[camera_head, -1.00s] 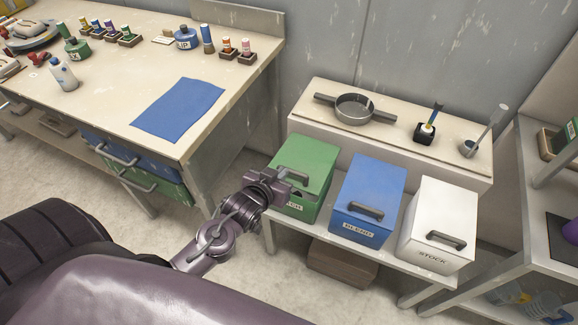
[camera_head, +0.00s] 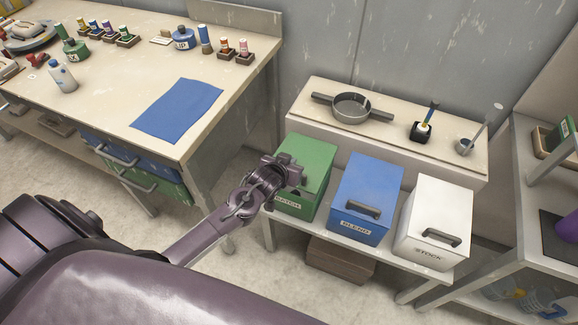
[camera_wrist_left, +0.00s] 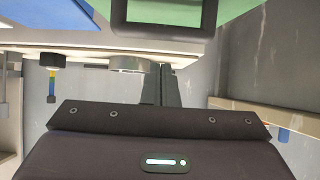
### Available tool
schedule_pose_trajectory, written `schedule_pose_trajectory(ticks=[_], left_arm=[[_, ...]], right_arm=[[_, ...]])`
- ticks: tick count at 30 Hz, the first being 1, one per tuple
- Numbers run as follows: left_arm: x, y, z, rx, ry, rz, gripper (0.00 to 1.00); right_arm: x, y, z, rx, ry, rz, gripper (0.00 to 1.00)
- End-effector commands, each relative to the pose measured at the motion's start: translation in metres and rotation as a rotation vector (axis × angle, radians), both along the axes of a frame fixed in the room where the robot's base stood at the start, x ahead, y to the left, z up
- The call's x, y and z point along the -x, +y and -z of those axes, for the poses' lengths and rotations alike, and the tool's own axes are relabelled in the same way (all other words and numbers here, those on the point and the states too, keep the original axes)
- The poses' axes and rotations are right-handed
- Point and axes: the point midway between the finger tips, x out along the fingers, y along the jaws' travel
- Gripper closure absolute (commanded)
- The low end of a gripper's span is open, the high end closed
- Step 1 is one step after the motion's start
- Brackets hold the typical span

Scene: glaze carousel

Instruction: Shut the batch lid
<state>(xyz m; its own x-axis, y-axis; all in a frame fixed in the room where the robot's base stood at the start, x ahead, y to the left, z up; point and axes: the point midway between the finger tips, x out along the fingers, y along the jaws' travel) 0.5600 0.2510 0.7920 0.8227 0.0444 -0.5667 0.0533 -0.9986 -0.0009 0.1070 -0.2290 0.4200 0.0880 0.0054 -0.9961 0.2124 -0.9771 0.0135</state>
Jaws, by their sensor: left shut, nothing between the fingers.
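The green batch box (camera_head: 300,206) stands at the left end of the low bench in the head view, its label partly covered by my gripper. Its green lid (camera_head: 312,155) lies over the top, with no clear gap showing. The lid's front edge and handle are hidden there by my left gripper (camera_head: 290,172). The wrist view shows the green lid close above, with its dark handle (camera_wrist_left: 170,14). My left gripper is shut and empty, at the front of the lid. Whether it touches the lid I cannot tell. My right gripper is out of view.
A blue box (camera_head: 366,190) and a white box (camera_head: 436,212) stand to the right, both lids down. A worktable with a blue cloth (camera_head: 178,110) is at the left.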

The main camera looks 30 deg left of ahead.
Motion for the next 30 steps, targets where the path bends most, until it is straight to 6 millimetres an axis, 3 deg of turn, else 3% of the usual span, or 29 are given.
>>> schedule_pose_trajectory(ticks=[7, 19, 27, 30], left_arm=[[0.007, 0.001, 0.017, 0.0, -0.003, -0.002, 1.0], [0.008, 0.0, 0.021, 0.0, -0.003, -0.001, 1.0], [0.023, -0.001, 0.06, 0.002, -0.001, -0.003, 1.0], [0.025, -0.002, 0.064, 0.002, -0.002, -0.001, 1.0]], right_arm=[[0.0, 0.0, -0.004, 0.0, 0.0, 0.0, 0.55], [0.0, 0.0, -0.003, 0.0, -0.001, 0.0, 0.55], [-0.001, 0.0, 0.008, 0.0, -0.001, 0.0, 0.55], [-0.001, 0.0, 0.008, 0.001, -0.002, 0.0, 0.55]])
